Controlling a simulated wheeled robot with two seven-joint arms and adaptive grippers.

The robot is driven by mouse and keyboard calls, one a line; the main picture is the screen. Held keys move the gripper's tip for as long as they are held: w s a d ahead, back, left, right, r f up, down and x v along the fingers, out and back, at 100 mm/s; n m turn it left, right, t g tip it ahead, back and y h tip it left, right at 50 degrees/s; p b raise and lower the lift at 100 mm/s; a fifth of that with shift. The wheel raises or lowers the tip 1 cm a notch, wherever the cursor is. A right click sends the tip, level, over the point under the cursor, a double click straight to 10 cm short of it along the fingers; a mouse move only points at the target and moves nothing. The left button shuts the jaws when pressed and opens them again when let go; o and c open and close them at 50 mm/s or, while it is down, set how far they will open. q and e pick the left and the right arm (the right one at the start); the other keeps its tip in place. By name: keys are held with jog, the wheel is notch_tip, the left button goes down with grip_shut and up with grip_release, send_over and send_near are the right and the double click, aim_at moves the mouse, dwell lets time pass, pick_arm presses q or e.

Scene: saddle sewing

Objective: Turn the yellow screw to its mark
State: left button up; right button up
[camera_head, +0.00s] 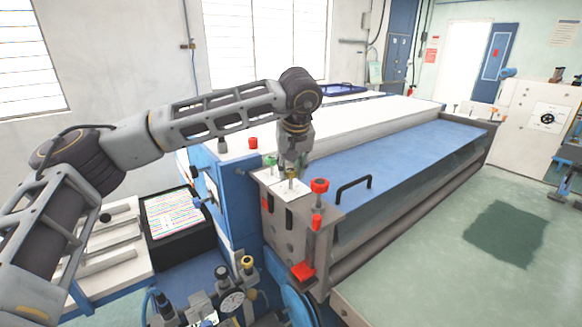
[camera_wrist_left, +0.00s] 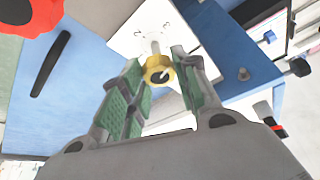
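The yellow screw (camera_head: 291,174) stands upright on a white plate (camera_head: 296,188) at the near end of the blue machine. In the left wrist view, the yellow screw (camera_wrist_left: 154,64) has a round yellow head with a dark centre and a light line on it. My left gripper (camera_head: 291,166) points down over it. In the left wrist view, the two green-padded fingers of my left gripper (camera_wrist_left: 157,68) stand apart, one on each side of the screw head, with a small gap seeming to show. Small marks show on the white plate (camera_wrist_left: 150,28), too small to read. My right gripper is out of view.
A black handle (camera_head: 354,186) rises from the blue cover (camera_head: 400,160). Gauges and valves (camera_head: 232,300) sit below in front.

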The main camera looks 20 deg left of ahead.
pick_arm(q)
jog(key=shift+c, duration=0.9)
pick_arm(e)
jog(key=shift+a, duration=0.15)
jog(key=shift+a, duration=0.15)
